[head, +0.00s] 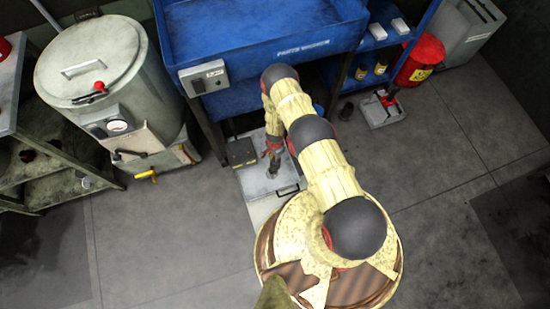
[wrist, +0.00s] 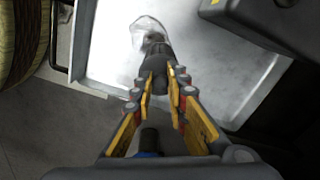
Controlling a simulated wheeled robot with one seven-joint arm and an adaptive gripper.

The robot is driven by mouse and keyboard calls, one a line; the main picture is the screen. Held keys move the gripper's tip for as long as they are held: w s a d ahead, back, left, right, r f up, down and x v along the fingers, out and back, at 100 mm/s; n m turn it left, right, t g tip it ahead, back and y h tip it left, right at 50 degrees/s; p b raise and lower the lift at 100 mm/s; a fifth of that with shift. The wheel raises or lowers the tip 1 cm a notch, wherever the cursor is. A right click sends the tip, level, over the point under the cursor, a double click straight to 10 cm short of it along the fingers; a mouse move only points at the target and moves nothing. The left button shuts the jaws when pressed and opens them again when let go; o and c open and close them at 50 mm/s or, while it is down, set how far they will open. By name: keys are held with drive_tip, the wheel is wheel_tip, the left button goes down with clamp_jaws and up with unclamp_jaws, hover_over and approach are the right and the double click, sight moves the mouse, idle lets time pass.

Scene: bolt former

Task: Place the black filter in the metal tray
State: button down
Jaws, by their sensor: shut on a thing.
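My gripper (wrist: 160,88) is shut on the black filter (wrist: 153,62), a dark, narrow piece with a pale, clear-looking end. In the head view my gripper (head: 273,150) points down over the metal tray (head: 258,185), with the dark held piece (head: 272,168) below it. The tray is light grey and shallow with a dark handle, and its bright floor also shows in the wrist view (wrist: 220,85). The filter is over the tray's inside; I cannot tell whether it touches the floor. My arm hides part of the tray's right side.
A dark box (head: 241,152) sits at the tray's back left corner. The blue parts washer (head: 260,30) stands behind, a grey drum (head: 95,70) at left. A small dark cylinder (head: 346,111), another tray (head: 384,112) and a red can (head: 420,60) are at right. Floor in front is clear.

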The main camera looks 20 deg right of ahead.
drive_tip(key=shift+f, duration=0.15)
drive_tip(key=c, duration=1.8)
unclamp_jaws()
drive_tip(key=shift+o, duration=0.2)
wheel_tip(320, 180, up, 12)
drive_tip(key=p, duration=0.6)
